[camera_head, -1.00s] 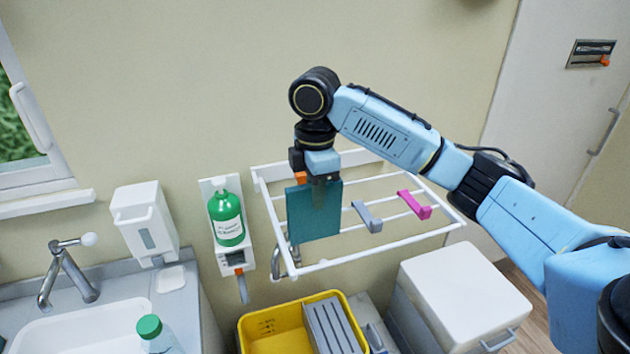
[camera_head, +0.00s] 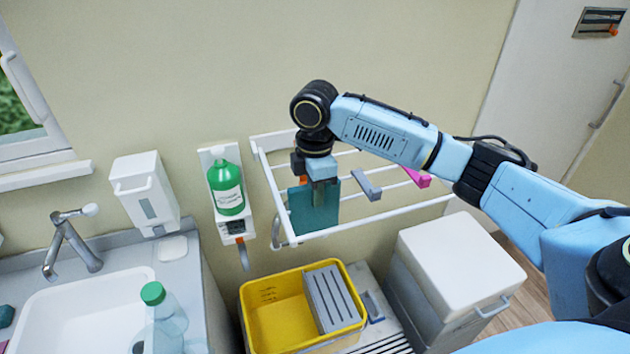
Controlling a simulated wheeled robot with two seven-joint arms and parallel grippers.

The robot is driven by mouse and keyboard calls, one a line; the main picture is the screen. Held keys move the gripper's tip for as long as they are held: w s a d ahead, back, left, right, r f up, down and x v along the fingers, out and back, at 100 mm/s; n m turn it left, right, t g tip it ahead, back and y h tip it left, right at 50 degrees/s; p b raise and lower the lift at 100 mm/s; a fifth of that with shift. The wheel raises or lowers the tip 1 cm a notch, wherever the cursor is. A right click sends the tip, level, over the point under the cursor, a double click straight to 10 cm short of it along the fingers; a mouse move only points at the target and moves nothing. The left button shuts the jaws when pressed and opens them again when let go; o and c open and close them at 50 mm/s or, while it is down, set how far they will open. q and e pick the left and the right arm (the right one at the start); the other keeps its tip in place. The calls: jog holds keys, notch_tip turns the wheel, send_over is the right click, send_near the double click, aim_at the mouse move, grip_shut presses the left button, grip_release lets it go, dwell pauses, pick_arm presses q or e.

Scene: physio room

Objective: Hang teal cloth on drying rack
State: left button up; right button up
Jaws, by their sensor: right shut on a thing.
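The teal cloth (camera_head: 315,210) hangs flat and upright from my right gripper (camera_head: 320,182), which is shut on its top edge. The white drying rack (camera_head: 390,214) is fixed to the wall, and the cloth is at the left part of its bars. The cloth's lower part shows between the bars; whether it touches a bar I cannot tell. A grey clip (camera_head: 367,187) and a pink clip (camera_head: 418,177) sit on the rack's bars to the right of the cloth. My left gripper is not in view.
Below the rack stands a yellow tub (camera_head: 282,325) with a grey slatted insert (camera_head: 335,298). A white lidded bin (camera_head: 460,255) is at the right. A green bottle (camera_head: 226,188) hangs on the wall left of the rack. A sink (camera_head: 95,315) is at the left.

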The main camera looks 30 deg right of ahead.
jog(key=shift+f, duration=2.45)
jog(key=o, duration=0.9)
jog(key=shift+c, duration=0.2)
jog(key=shift+r, duration=0.1)
notch_tip(320, 180, up, 2)
jog(key=shift+r, duration=3.45)
